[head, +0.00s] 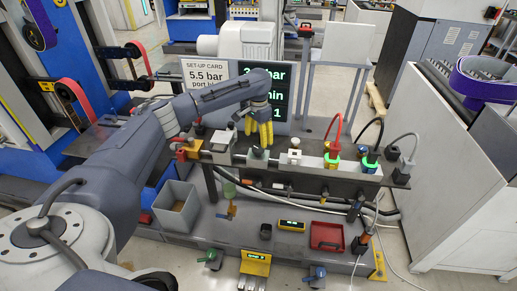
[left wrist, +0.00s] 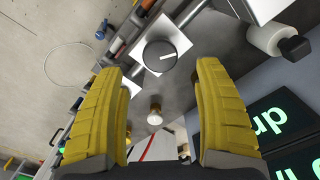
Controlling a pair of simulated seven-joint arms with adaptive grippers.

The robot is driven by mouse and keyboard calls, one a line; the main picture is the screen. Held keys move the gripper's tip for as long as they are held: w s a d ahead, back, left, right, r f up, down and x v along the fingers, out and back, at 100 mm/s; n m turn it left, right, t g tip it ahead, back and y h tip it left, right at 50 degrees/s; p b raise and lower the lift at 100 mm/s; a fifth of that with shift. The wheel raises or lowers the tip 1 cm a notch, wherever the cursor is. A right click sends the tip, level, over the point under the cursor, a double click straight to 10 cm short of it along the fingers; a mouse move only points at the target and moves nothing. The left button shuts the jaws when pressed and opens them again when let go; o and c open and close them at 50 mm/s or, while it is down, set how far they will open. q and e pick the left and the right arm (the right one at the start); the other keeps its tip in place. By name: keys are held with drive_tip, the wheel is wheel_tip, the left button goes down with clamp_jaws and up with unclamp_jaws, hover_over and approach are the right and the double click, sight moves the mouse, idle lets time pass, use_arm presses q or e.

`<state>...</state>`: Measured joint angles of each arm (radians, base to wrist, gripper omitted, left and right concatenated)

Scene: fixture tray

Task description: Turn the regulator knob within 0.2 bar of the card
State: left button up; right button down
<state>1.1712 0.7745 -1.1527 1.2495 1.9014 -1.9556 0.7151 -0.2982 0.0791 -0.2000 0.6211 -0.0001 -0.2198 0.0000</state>
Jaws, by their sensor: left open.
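The regulator knob (left wrist: 160,56) is a round black dial with a white pointer line, on a white square plate in the left wrist view. In the head view a dark knob (head: 257,153) sits on the bench rail just below my left gripper (head: 259,136). The gripper's yellow fingers are apart and empty, and in the left wrist view they lie either side of the knob's line, short of it. The set-up card (head: 208,74) reads 5.5 bar; its lower line is partly covered by my arm. The dark display (head: 279,95) shows green text, partly hidden by my wrist. My right gripper is not seen.
Along the rail stand a white fitting (head: 294,157) and green-ringed connectors (head: 332,161) with red and black cables. Below are a grey bin (head: 176,207), a red tray (head: 327,236) and a yellow meter (head: 291,225).

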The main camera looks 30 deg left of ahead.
sight(258, 148)
use_arm(q)
drive_tip(key=shift+f, duration=3.05)
drive_tip(key=c, duration=1.3)
drive_tip(key=shift+m, duration=0.3)
